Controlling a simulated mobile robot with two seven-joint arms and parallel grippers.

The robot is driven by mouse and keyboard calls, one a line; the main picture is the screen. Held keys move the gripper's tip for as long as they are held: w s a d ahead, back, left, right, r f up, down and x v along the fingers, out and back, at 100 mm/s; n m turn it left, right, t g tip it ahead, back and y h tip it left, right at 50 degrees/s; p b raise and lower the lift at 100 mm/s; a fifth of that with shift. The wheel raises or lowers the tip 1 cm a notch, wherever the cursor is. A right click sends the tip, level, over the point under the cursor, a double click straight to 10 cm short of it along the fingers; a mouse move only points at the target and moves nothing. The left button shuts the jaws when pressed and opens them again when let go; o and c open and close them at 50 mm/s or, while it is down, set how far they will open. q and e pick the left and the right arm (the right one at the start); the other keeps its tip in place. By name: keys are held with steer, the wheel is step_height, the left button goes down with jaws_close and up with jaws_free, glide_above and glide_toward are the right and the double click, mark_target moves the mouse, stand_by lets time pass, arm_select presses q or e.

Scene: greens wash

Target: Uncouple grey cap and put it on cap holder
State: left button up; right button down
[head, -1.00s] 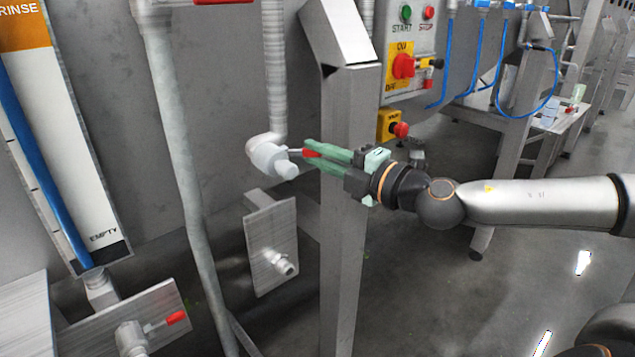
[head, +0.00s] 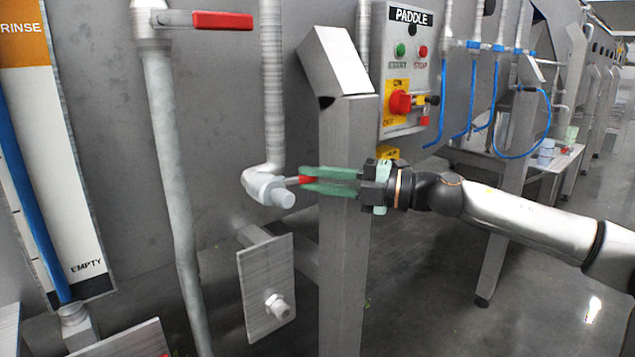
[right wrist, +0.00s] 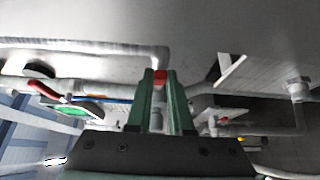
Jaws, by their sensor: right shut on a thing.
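A pale grey pipe outlet (head: 262,187) ends at the wall in a rounded grey cap-like piece (head: 284,198), and a short lever with a red grip (head: 306,180) sticks out from it to the right. My right gripper (head: 303,181) has its green fingers closed on the red grip. In the right wrist view the red grip (right wrist: 160,77) sits between the fingertips. A square metal plate with a round stub (head: 277,306) stands below the outlet; I cannot tell whether it is the cap holder. My left gripper is not in view.
A steel post (head: 343,240) stands close behind my right gripper. A control box with a red switch (head: 401,103) is up to its right. A vertical pipe (head: 178,180) with a red-handled valve (head: 222,21) is at left. Open floor lies at lower right.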

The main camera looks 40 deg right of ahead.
steer(key=shift+w+d+n+g+y, duration=0.1)
steer(key=shift+w+n+g+y, duration=0.15)
steer(key=shift+n+g+y, duration=0.2)
steer(key=shift+w+n+y+p, duration=0.1)
steer(key=shift+n+y+p, duration=0.15)
steer(key=shift+p, duration=0.05)
steer(key=c, duration=0.8)
jaws_free()
